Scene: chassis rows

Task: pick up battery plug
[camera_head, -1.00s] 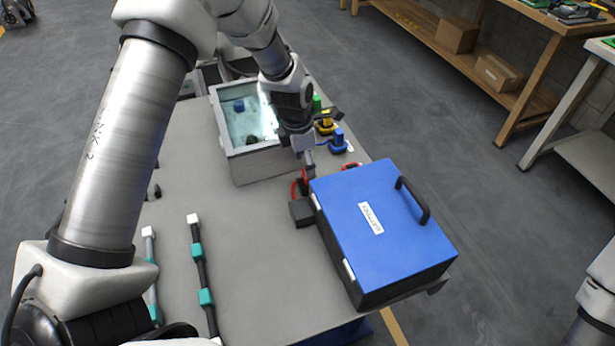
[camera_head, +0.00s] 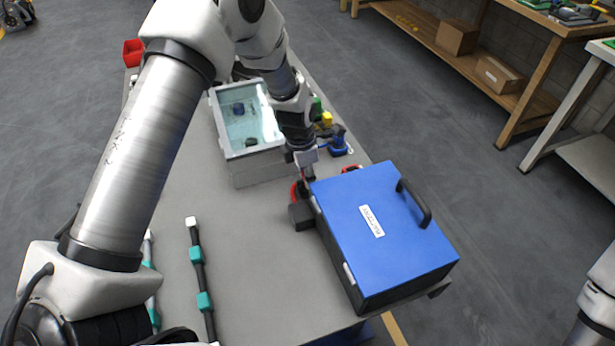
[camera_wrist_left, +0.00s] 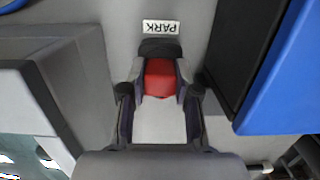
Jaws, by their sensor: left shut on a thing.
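The red battery plug (camera_wrist_left: 160,78) shows in the left wrist view, between the fingertips of my left gripper (camera_wrist_left: 159,92). The gripper is shut on its sides. A black block (camera_wrist_left: 159,47) lies directly beyond the plug, by a white label reading PARK (camera_wrist_left: 161,27). In the head view my left gripper (camera_head: 307,178) reaches down beside the left edge of the blue battery case (camera_head: 385,235). The black block (camera_head: 301,216) and a bit of red show below it there; the fingers mostly hide the plug. My right gripper is out of view.
Blue (camera_head: 338,140) and yellow (camera_head: 327,119) connectors stand behind the case. Dark cables with teal sleeves (camera_head: 205,301) lie at the front left. The middle of the table is clear.

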